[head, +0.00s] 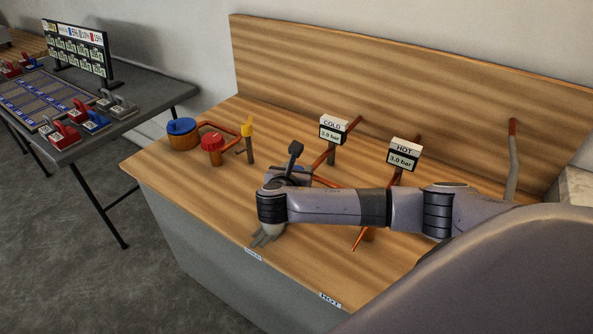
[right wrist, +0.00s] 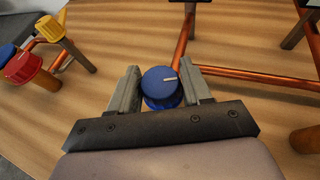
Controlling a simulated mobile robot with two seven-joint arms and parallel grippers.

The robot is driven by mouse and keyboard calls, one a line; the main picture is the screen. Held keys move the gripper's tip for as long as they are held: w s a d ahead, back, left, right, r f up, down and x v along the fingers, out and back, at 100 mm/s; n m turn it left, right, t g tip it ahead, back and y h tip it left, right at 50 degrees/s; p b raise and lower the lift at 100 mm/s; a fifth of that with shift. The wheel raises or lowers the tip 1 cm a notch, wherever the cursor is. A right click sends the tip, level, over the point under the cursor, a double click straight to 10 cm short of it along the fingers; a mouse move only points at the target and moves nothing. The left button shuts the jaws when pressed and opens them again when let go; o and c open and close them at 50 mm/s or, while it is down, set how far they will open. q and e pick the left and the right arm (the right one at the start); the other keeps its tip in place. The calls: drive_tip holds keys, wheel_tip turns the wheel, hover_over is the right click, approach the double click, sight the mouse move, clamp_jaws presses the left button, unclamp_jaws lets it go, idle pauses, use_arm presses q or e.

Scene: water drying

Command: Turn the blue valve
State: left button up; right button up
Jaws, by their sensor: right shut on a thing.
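The blue valve (right wrist: 160,84) is a round knob with a pale mark on its top. In the right wrist view it sits between the two grey fingers of my right gripper (head: 265,238), which is shut on it. In the head view my right arm reaches in from the right over the wooden bench, and its hand covers the area of the valve, so I cannot make the knob out clearly there. My left gripper is out of view.
Copper pipes (right wrist: 260,78) run beside the valve. The COLD gauge (head: 333,129) and HOT gauge (head: 404,153) stand behind my arm. A dark table (head: 150,94) stands farther left.

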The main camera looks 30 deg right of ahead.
drive_tip(key=shift+m+g+h, duration=1.4)
drive_tip(key=shift+m+g, duration=0.5)
drive_tip(key=shift+m, duration=0.1)
drive_tip(key=shift+r+g, duration=0.1)
drive_tip(key=shift+g, duration=0.2)
drive_tip(key=o, duration=1)
drive_tip(key=shift+c, duration=0.2)
drive_tip(key=v, duration=0.7)
drive_tip(key=shift+a, duration=0.1)
